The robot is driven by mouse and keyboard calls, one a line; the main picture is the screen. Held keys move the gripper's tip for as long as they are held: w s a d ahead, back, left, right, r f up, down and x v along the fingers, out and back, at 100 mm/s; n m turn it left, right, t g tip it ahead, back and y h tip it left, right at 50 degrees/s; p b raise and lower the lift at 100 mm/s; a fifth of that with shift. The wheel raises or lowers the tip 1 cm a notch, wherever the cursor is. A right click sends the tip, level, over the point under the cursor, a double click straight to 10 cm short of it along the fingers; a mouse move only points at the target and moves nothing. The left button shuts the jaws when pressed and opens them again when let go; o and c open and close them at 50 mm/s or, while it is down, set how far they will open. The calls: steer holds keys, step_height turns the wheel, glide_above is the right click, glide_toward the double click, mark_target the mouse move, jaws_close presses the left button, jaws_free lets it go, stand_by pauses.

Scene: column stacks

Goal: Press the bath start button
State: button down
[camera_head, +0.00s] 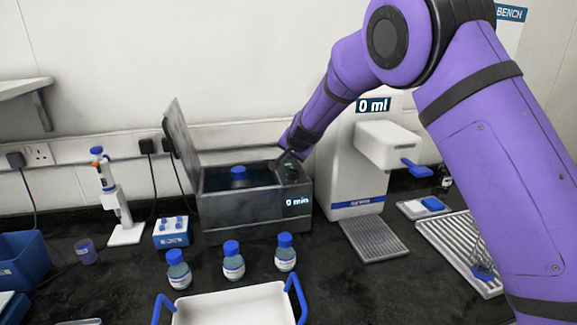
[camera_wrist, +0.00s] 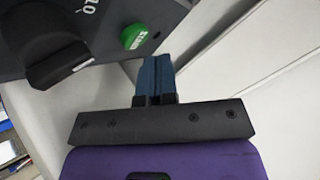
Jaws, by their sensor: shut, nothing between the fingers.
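The water bath (camera_head: 225,212) is a dark grey box with its lid (camera_head: 183,130) raised and a "0 min" label on its front. A blue-capped bottle (camera_head: 238,174) sits inside it. The green start button (camera_wrist: 133,37) shows in the wrist view on a grey panel, beside a large black knob (camera_wrist: 45,45). My gripper (camera_wrist: 155,62) is shut and empty, its blue fingertips just beside and below the button in that view. They look apart from it. In the head view my gripper (camera_head: 284,159) is at the bath's right end, where the button is too small to make out clearly.
A white dispenser (camera_head: 352,165) labelled "0 ml" stands close right of the bath. Three blue-capped bottles (camera_head: 233,262) and a white tray with blue handles (camera_head: 235,306) stand in front. A pipette stand (camera_head: 125,234) and blue tube rack (camera_head: 172,238) are to the left.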

mark_target(290, 165)
steer(key=shift+f, duration=0.15)
steer(key=shift+f, duration=0.3)
steer(key=shift+f, duration=0.4)
stand_by(0.8)
stand_by(0.4)
steer(key=shift+r, duration=0.9)
steer(key=shift+r, duration=2.5)
